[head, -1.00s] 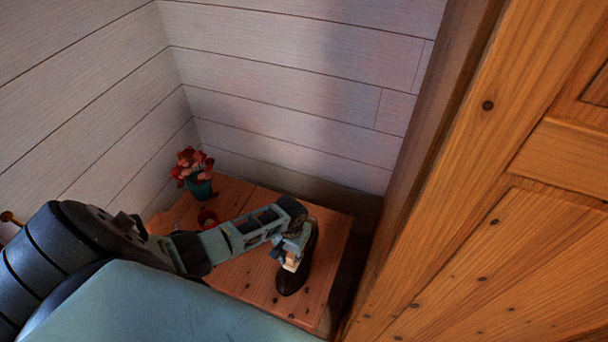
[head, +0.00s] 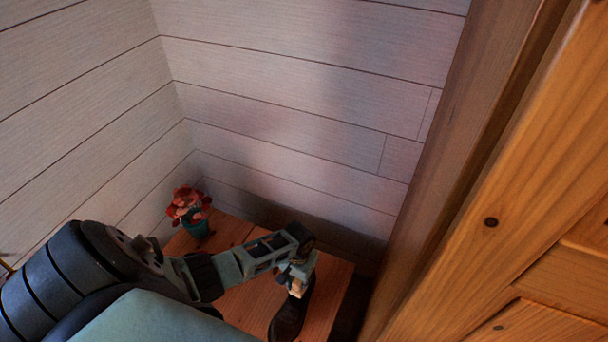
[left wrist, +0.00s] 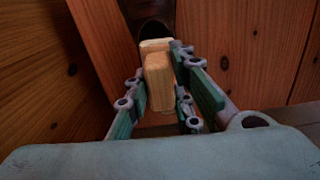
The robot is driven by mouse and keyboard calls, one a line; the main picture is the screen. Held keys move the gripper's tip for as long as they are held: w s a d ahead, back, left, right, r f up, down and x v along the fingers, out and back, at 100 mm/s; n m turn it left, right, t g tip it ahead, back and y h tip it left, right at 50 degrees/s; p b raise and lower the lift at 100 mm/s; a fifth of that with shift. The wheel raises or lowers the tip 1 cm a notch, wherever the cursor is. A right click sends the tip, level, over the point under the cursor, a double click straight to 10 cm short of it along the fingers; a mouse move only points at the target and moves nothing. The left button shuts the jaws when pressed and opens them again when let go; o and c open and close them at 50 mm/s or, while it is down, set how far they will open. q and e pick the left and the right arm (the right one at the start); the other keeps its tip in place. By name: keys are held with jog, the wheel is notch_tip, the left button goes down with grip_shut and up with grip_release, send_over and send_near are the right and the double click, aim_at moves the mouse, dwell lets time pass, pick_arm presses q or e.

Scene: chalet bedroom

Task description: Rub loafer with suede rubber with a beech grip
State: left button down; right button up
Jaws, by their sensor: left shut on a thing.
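The loafer (head: 287,318) is dark and lies on the wooden table at the right side of the arm in the head view. Its dark opening (left wrist: 154,30) shows at the top of the left wrist view. My left gripper (head: 298,283) is over the loafer, shut on the suede rubber (left wrist: 158,80), whose pale beech grip shows between the fingers. The rubber's lower end is hidden, and I cannot tell whether it touches the loafer. My right gripper is not in view.
The small wooden table (head: 240,307) stands in a corner against white plank walls. A red-flowered plant in a teal pot (head: 197,226) stands at its back left. A wooden cabinet (head: 520,200) rises close on the right.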

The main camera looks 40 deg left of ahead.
pick_arm(q)
jog(key=r, duration=0.1)
jog(key=r+p, duration=0.2)
jog(key=shift+w+a+r, duration=0.15)
jog(key=shift+w+r, duration=0.2)
jog(key=shift+r, duration=0.05)
jog(key=r+p, duration=0.2)
jog(key=shift+s+r+p, duration=0.25)
jog(key=shift+s+p, duration=0.05)
jog(key=shift+p, duration=0.05)
jog(key=shift+w+r+p, duration=0.1)
jog(key=shift+r+p, duration=0.2)
jog(key=shift+p, duration=0.05)
jog(key=shift+w+r+p, duration=0.1)
jog(key=shift+r+p, duration=0.6)
jog(key=shift+p, duration=0.05)
jog(key=shift+r+p, duration=0.3)
jog(key=shift+r, duration=0.05)
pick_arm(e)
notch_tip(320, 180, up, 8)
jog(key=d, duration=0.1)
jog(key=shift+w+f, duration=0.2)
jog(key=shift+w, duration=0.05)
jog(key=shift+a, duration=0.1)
